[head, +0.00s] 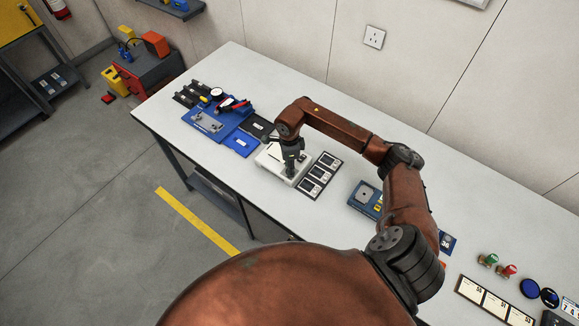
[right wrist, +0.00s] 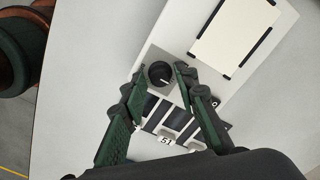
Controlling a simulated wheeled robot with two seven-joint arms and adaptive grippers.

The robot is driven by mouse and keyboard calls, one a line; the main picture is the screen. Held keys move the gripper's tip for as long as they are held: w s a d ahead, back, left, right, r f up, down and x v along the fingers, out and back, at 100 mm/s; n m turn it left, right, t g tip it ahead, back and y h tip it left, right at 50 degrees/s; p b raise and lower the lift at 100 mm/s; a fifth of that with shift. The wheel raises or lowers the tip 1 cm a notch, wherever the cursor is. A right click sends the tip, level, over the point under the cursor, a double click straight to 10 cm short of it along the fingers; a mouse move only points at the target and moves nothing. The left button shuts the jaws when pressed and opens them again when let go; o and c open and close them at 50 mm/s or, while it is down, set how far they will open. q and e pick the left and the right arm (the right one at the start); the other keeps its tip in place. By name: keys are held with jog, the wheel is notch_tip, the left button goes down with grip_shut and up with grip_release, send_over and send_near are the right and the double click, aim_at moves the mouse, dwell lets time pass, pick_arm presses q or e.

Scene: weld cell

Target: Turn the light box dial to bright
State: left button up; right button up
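The light box (head: 268,164) is a white box on the bench in the head view, partly covered by my right gripper (head: 291,171). In the right wrist view the light box (right wrist: 165,34) shows a cream panel (right wrist: 235,35) and, on a grey patch, a round black dial (right wrist: 160,73). A light pointer mark on the dial points toward the lower right. My right gripper (right wrist: 159,77) is open, with its green-padded fingertips on either side of the dial. I cannot tell whether they touch it. My left gripper is not in view.
Dark framed cards (head: 320,176) lie right of the light box. A blue mat (head: 218,122) with tools lies to its left. A blue device (head: 365,199), stamps (head: 488,260) and more cards (head: 494,306) are farther right. The back strip of the bench is clear.

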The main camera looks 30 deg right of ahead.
grip_shut()
jog(key=shift+m, duration=0.4)
jog(key=m+b, duration=0.1)
jog(key=m, duration=0.3)
jog(key=m+b, duration=0.1)
jog(key=m, duration=0.8)
jog(key=shift+r+m, duration=0.1)
jog(key=shift+m, duration=0.3)
jog(key=m, duration=0.5)
jog(key=shift+w+p, duration=0.1)
jog(key=shift+p, duration=0.2)
jog(key=shift+m, duration=0.3)
